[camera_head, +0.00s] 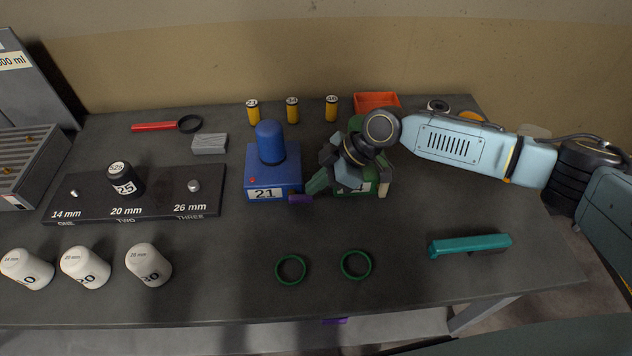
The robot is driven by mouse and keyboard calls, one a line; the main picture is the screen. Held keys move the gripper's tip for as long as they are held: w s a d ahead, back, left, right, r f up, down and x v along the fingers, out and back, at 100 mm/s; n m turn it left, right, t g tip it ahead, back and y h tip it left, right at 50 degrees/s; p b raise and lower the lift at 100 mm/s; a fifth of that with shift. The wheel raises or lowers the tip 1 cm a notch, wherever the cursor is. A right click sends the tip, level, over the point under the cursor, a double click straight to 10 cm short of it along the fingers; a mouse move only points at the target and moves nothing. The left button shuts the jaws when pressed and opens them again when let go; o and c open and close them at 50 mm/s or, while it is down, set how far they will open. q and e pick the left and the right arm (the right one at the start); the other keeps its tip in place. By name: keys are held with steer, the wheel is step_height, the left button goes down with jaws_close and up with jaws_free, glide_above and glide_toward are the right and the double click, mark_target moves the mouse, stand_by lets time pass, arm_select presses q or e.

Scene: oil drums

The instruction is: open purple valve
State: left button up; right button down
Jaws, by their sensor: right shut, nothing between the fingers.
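A small purple part (300,199), which looks like a valve handle, shows at the front right corner of the blue box marked 21. My right gripper (314,187) reaches in from the right, over the green box (370,188), with its fingertips shut and empty close beside the purple part. I cannot tell whether they touch it. My gripper and wrist hide much of the green box. Another purple piece (334,321) shows below the table's front edge. My left gripper is not in view.
The blue box (265,190) carries a blue cylinder. Two green rings (291,269) and a teal bar (469,246) lie in front. Yellow cylinders (292,110) and an orange bin (377,102) stand behind. A dark rack (135,202) and white weights (149,265) are at left.

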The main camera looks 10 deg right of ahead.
steer(key=w+v, duration=0.1)
steer(key=v, duration=1.1)
steer(key=shift+s+a+r+p, duration=0.15)
steer(key=shift+s+r+p, duration=0.15)
steer(key=shift+s, duration=0.15)
steer(key=shift+s+f, duration=0.1)
steer(key=shift+f, duration=0.05)
